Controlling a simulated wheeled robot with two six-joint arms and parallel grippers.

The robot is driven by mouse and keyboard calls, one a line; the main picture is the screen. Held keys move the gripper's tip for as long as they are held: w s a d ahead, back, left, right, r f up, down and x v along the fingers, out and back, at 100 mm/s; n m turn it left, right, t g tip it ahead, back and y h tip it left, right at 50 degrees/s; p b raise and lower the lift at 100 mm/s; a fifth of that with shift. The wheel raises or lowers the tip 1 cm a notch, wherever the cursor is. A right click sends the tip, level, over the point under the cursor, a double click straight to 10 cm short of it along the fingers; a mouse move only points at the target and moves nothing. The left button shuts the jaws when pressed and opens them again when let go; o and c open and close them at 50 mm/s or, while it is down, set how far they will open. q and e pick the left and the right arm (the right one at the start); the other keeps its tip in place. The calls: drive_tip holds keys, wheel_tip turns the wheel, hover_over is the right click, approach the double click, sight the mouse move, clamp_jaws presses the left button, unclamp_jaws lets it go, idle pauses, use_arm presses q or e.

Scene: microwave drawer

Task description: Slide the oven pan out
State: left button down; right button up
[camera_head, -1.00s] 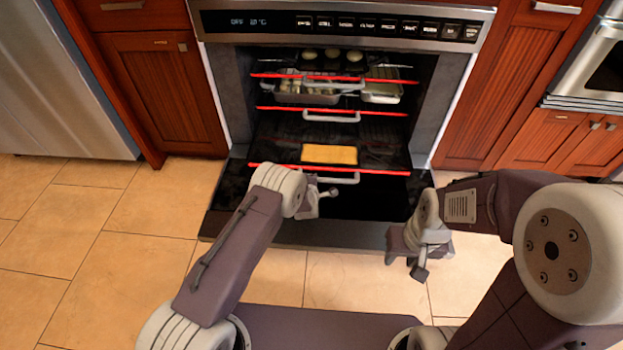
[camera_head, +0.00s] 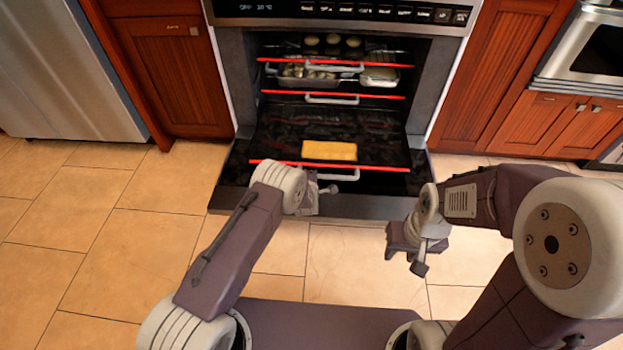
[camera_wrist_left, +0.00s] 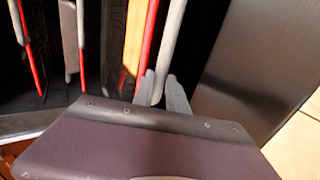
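The oven pan (camera_head: 270,150) is the dark lowest tray in the open oven, with a yellow slab (camera_head: 329,150) on it and a red strip along its front edge. Its pale handle (camera_head: 345,174) sticks out at the front. My left gripper (camera_head: 327,189) is at the left part of this handle. In the left wrist view the fingers (camera_wrist_left: 162,88) sit on both sides of the handle (camera_wrist_left: 171,45) and look closed on it. My right gripper (camera_head: 419,266) hangs empty in front of the oven at the right; its finger gap is not clear.
Two upper racks (camera_head: 333,97) with red front strips and handles stay inside the oven, food trays (camera_head: 306,76) among them. The lowered oven door (camera_head: 285,205) lies below the pan. Wooden cabinets (camera_head: 178,75) flank the oven. Tiled floor (camera_head: 60,235) is open at the left.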

use_arm(q)
drive_tip(key=c, duration=1.6)
unclamp_jaws()
drive_tip(key=shift+a, duration=0.1)
drive_tip(key=p+v, duration=0.6)
drive_tip(key=v, duration=0.3)
drive_tip(key=shift+p, duration=0.3)
